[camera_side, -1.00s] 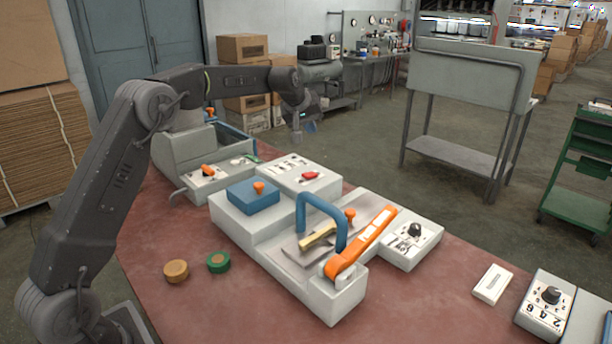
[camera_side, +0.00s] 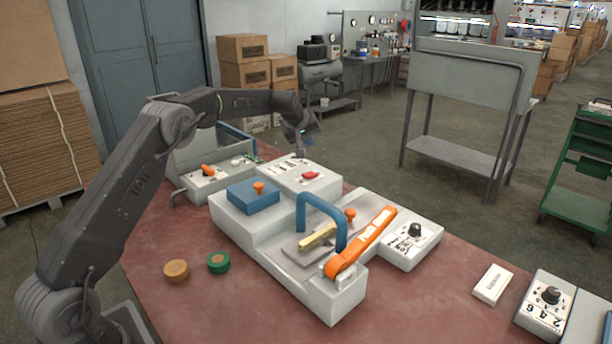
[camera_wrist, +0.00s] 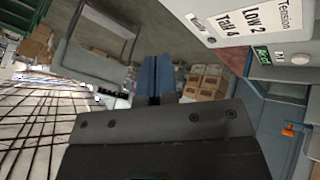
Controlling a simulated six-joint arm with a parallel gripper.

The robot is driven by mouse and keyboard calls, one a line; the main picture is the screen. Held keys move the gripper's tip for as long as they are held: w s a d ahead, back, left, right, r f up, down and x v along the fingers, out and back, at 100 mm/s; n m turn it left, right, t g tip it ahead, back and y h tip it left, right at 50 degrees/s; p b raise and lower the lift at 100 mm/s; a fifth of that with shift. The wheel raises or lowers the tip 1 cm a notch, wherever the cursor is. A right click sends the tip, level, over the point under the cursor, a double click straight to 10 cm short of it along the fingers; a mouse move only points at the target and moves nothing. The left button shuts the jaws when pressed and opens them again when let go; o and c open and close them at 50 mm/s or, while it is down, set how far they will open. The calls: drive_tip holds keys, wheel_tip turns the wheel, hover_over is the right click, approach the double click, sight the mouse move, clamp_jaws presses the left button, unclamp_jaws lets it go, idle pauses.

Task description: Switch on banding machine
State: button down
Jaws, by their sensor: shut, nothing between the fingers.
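A grey machine (camera_side: 178,158) at the back left carries a panel with an orange lever (camera_side: 208,170); I take it for the banding machine. In the wrist view, a grey body at right bears a green label (camera_wrist: 262,55), a white round button (camera_wrist: 301,59) and an orange switch (camera_wrist: 290,130). A white plate reading Tension, Low 2, Tail 4 (camera_wrist: 243,20) shows there too. My gripper (camera_side: 303,151) is above the rear of the press, right of the grey machine, touching neither as far as I can tell.
The press has a red switch (camera_side: 310,175), a blue block (camera_side: 254,196), a blue arch handle (camera_side: 318,203) and an orange lever arm (camera_side: 361,242). A brown roll (camera_side: 176,271) and green roll (camera_side: 219,263) lie in front. The red table is clear at front centre.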

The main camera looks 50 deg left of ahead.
sight(305, 174)
drive_tip(key=shift+s+f, duration=0.2)
drive_tip(key=shift+f, duration=0.95)
drive_tip(key=shift+s+f, duration=0.15)
drive_tip(key=shift+f, duration=0.95)
drive_tip(key=shift+s+f, duration=0.2)
drive_tip(key=shift+f, duration=0.95)
drive_tip(key=shift+f, duration=0.15)
drive_tip(key=shift+s+f, duration=0.1)
drive_tip(key=shift+f, duration=0.2)
drive_tip(key=shift+f, duration=0.35)
drive_tip(key=shift+r, duration=0.15)
drive_tip(key=shift+r, duration=0.7)
drive_tip(key=shift+r, duration=0.1)
drive_tip(key=shift+w+r, duration=0.25)
drive_tip(key=shift+r, duration=0.95)
drive_tip(key=shift+w+r, duration=0.25)
drive_tip(key=shift+r, duration=0.9)
